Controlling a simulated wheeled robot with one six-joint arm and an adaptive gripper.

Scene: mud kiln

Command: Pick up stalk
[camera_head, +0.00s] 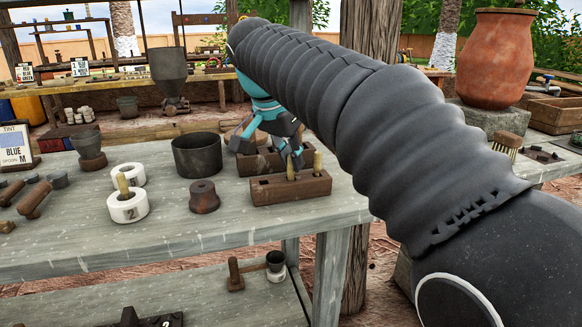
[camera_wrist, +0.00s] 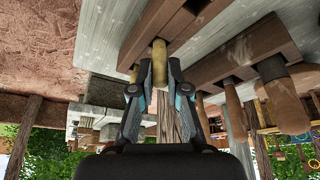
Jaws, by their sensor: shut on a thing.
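A tan stalk (camera_wrist: 160,53) stands in a brown wooden block, and my gripper (camera_wrist: 159,72) is shut on it in the wrist view. The block (camera_head: 290,190) lies near the front right of the grey table in the head view, with my gripper (camera_head: 294,150) above it. A second tan stalk (camera_head: 317,163) stands in the block at the right. The held stalk's lower end appears still in or at the block; I cannot tell if it is lifted. Another stalk (camera_head: 123,184) stands in the white pot marked 2 (camera_head: 128,208).
A dark round pot (camera_head: 197,155) and a brown stopper-like piece (camera_head: 204,197) stand left of the block. Another wooden block (camera_head: 258,162) with dark-shanked handled tools (camera_wrist: 288,105) lies behind it. A white pot marked 1 (camera_head: 128,174) stands farther left.

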